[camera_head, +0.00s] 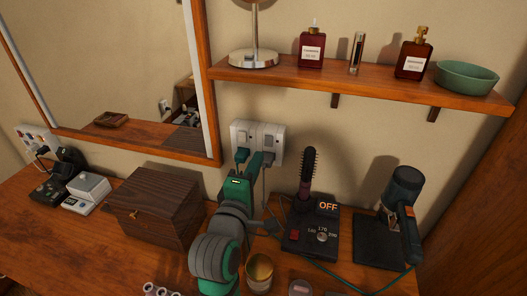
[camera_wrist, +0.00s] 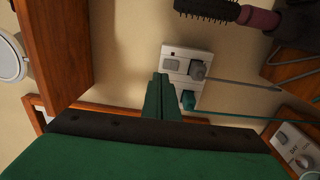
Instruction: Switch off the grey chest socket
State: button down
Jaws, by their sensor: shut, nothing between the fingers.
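A pale double socket plate (camera_head: 243,131) is on the wall under the shelf, beside the mirror. In the wrist view the plate (camera_wrist: 204,55) holds a grey plug (camera_wrist: 197,70) and a green plug (camera_wrist: 188,101). A rocker switch (camera_wrist: 172,63) sits beside the grey plug. My gripper (camera_head: 258,158) is shut and empty, its green fingers pointing at the plate. In the wrist view the fingertips (camera_wrist: 161,76) overlap the plate's edge near this switch and hide the area beside the green plug. I cannot tell whether they touch, or the switch's position.
A brown wooden box (camera_head: 155,207) stands left of my arm. A hot brush (camera_head: 308,170) on a base, an OFF display (camera_head: 327,207) and a dark appliance (camera_head: 405,190) stand right. The shelf (camera_head: 350,83) overhangs. Another socket strip (camera_head: 35,137) is far left.

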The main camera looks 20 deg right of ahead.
jog(key=v, duration=0.4)
jog(key=shift+s+a+r, duration=0.1)
jog(key=shift+s+a, duration=0.1)
jog(key=shift+a, duration=0.15)
